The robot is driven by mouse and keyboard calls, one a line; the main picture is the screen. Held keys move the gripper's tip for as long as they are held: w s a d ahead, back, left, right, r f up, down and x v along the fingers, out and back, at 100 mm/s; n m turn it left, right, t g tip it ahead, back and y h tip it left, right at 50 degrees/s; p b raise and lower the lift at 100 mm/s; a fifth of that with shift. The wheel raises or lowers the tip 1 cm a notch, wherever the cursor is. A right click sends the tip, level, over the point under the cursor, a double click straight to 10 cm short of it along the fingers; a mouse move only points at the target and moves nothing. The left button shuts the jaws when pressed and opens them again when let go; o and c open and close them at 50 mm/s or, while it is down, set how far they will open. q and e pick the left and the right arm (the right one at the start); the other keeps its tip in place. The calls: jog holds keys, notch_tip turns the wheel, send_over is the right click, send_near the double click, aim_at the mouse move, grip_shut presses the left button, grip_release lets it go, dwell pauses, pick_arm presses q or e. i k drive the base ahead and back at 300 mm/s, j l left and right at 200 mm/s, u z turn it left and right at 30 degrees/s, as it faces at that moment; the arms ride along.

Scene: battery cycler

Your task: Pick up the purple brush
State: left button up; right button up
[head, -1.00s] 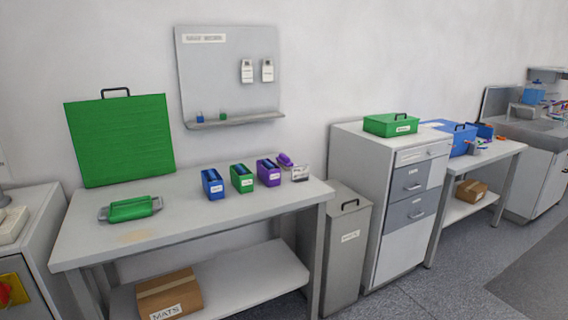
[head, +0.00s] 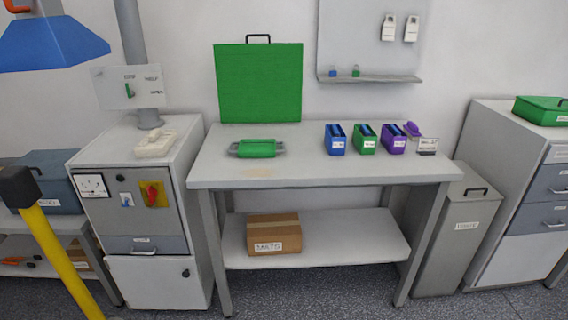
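The purple brush (head: 412,129) is at the right end of the grey worktable (head: 230,173). It sits just right of a purple holder box (head: 393,140) and behind a small white label card (head: 428,146). Its lower part is partly hidden by the card and the box. Neither of my grippers shows in the head view.
A blue box (head: 335,140) and a green box (head: 364,139) stand left of the purple one. A green item (head: 257,148) lies at the table's left. A lidded bin (head: 456,227) stands right of the table. A yellow post (head: 62,258) rises at front left. The table's front middle is clear.

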aim_at(411, 129)
jog(key=i+l, duration=0.25)
jog(key=i+l+u, duration=0.15)
jog(key=l, duration=0.3)
jog(key=i+l, duration=0.35)
jog(key=i+l+u, duration=0.1)
jog(key=i+l, duration=0.15)
jog(key=l, duration=0.15)
